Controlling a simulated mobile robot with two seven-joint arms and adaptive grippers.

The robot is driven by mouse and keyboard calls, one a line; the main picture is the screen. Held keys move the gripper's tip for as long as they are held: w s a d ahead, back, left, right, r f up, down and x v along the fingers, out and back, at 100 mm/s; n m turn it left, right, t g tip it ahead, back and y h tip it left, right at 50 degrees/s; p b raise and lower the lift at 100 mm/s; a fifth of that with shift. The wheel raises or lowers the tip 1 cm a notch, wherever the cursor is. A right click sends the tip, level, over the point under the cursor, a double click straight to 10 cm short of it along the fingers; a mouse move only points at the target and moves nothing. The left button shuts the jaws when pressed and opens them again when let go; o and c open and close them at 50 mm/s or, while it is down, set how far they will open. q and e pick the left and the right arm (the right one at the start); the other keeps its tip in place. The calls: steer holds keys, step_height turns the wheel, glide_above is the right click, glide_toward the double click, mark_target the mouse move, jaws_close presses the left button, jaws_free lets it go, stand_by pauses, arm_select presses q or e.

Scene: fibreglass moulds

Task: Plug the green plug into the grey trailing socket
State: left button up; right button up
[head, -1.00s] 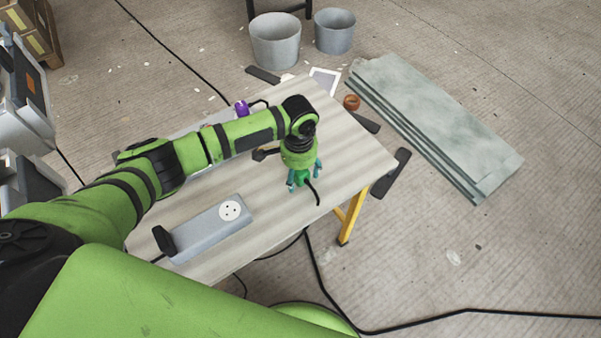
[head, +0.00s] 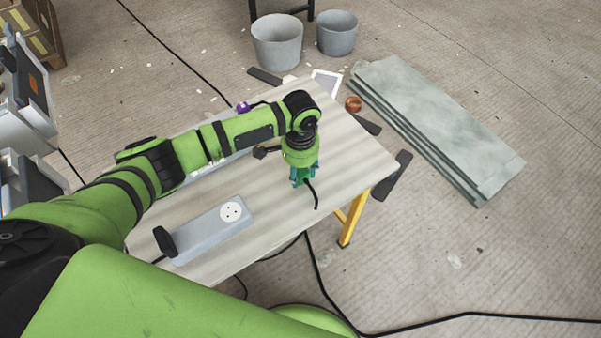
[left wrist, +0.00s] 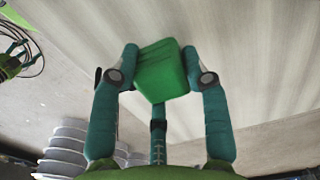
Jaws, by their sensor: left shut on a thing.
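In the head view my left gripper (head: 304,176) points down over the right part of the table, and the plug is mostly hidden by the fingers. A black cable trails from it towards the table's front edge. The grey trailing socket (head: 210,232) lies on the table to the left and nearer, with one white round outlet (head: 231,211) facing up at its right end. My right gripper is not in view.
The table (head: 345,160) has bare top around the gripper. A purple item (head: 243,107) and a dark tool (head: 266,151) lie behind and beside my arm. Two grey buckets (head: 277,42) and stacked boards (head: 435,130) are on the floor. Black cables run across the floor.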

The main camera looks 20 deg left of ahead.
arm_select(q)
steer(key=r, duration=0.1)
steer(key=d+r, duration=0.1)
steer(key=r, duration=0.1)
steer(key=shift+w, duration=0.2)
steer(key=w+d+r+b, duration=0.2)
steer(key=w+d+r, duration=0.2)
steer(key=d, duration=0.6)
step_height(320, 180, up, 2)
steer(key=shift+r+b, duration=0.25)
steer(key=shift+b, duration=0.05)
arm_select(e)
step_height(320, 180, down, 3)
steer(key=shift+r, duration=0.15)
arm_select(q)
steer(key=shift+a, duration=0.1)
